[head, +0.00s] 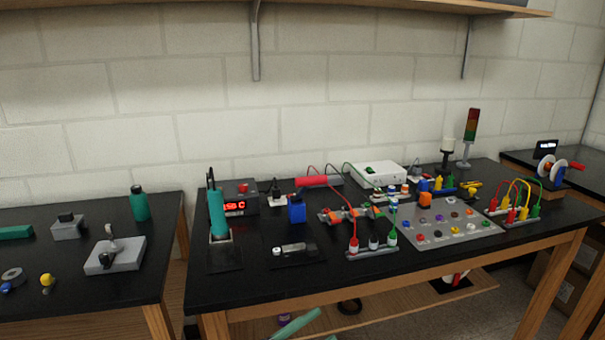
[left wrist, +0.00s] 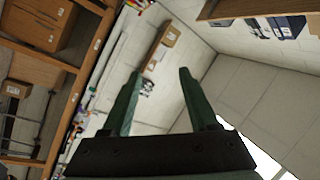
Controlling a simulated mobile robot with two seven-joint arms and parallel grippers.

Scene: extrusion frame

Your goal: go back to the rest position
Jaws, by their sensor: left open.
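My left gripper (left wrist: 158,95) shows in the left wrist view with its two green fingers apart and nothing between them. Neither gripper can be made out in the head view. The right gripper is in neither view.
A black-topped bench (head: 225,290) holds a soldering station (head: 236,205), a panel of coloured knobs (head: 445,222), cabled terminal blocks (head: 372,251) and a signal tower (head: 470,135). Another bench (head: 60,290) stands at the left, with a gap between. A wooden shelf (head: 330,8) runs above.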

